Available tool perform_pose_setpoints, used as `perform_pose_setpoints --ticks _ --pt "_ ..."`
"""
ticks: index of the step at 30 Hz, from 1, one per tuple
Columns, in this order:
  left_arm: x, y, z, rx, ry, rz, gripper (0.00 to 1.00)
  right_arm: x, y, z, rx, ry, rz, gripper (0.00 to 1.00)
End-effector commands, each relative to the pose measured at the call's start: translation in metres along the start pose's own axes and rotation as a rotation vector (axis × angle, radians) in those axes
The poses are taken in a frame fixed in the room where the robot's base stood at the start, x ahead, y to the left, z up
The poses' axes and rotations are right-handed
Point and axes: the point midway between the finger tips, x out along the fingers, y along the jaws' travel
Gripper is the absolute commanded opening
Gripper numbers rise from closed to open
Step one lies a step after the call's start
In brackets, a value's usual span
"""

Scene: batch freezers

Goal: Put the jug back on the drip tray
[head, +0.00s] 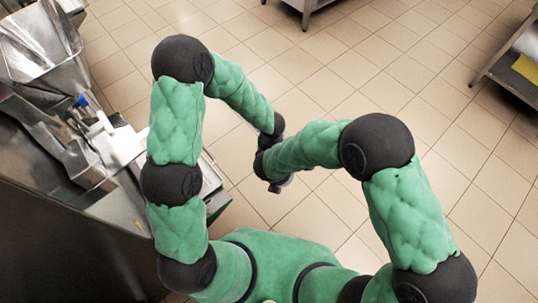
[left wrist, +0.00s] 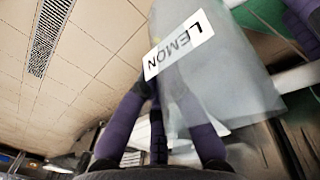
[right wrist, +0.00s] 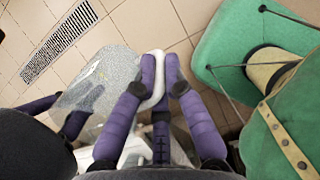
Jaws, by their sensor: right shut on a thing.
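A clear jug with a white LEMON label (left wrist: 180,45) fills the middle of the left wrist view. In the right wrist view the jug (right wrist: 95,85) is tilted, and my right gripper (right wrist: 160,65) is shut on its pale handle. My left gripper (left wrist: 160,85) is at the label side of the jug; its fingertips are partly hidden there, so I cannot tell whether they grip. In the head view my forearms meet near the middle, with the left gripper (head: 268,155) and right gripper close together, and the jug is hidden. I cannot make out the drip tray for certain.
Steel freezer machinery (head: 60,130) with white and blue parts stands along the left of the head view, beside my left arm. Open tiled floor (head: 330,60) lies ahead. A steel table (head: 515,65) with something yellow is at the upper right. A floor drain (right wrist: 60,40) shows too.

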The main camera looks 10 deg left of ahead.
Motion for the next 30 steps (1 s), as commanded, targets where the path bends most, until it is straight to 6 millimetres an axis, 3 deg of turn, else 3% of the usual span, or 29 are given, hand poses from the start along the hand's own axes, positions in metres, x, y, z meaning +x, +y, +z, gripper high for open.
perform_pose_setpoints --ticks 20,25,30 --pt "0.001 -0.002 -0.002 0.004 0.006 -0.003 0.00 -0.014 0.002 0.006 0.003 -0.004 0.003 0.00" --pt "0.002 -0.002 -0.002 0.004 0.007 -0.003 0.00 -0.033 0.003 0.007 0.003 -0.006 0.008 0.00" --pt "0.002 -0.002 -0.002 0.004 0.007 -0.004 0.00 -0.066 0.003 0.007 0.002 -0.005 0.008 0.00"
